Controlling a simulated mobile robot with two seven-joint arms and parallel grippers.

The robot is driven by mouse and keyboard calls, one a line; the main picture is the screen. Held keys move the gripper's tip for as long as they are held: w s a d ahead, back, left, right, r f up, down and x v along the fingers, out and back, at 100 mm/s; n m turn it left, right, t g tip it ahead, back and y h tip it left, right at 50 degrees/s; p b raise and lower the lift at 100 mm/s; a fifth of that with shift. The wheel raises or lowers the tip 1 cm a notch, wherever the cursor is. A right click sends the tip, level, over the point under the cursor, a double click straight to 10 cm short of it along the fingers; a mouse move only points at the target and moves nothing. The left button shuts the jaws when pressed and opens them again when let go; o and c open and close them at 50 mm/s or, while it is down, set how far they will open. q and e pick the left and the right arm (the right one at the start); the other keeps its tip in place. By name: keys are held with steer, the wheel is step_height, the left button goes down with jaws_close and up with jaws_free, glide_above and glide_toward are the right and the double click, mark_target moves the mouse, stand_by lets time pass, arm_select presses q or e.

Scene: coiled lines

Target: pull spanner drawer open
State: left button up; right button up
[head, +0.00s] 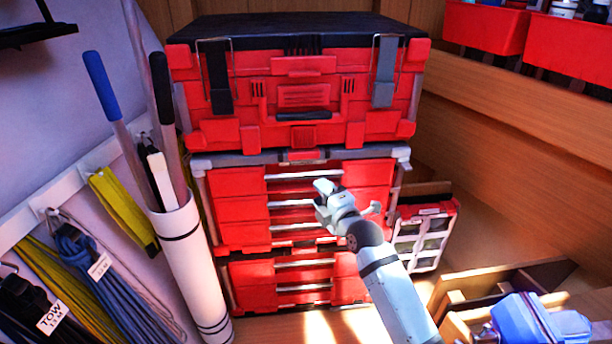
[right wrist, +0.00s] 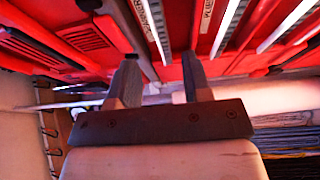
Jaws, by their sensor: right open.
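A red drawer unit (head: 235,208) stands under a red toolbox, with several silver bar handles (head: 290,176) across its drawer fronts. All the drawer fronts look closed. My right gripper (head: 322,197) is in front of the upper drawers. In the right wrist view its two fingers (right wrist: 160,75) are apart with nothing between them, pointing at the red fronts and silver bars (right wrist: 225,28). My left gripper is not in view.
A white tube (head: 190,265) with long poles stands close left of the drawers. Coiled lines (head: 95,265) hang on the left wall. A red and white case (head: 422,235) stands right of the drawers. A blue object (head: 530,322) and wooden dividers are at lower right.

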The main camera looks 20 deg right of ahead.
mark_target(305, 177)
steer(key=w, duration=0.5)
steer(key=w+p, duration=0.1)
steer(key=w, duration=0.2)
steer(key=shift+a, duration=0.35)
steer(key=shift+c, duration=0.3)
jaws_close()
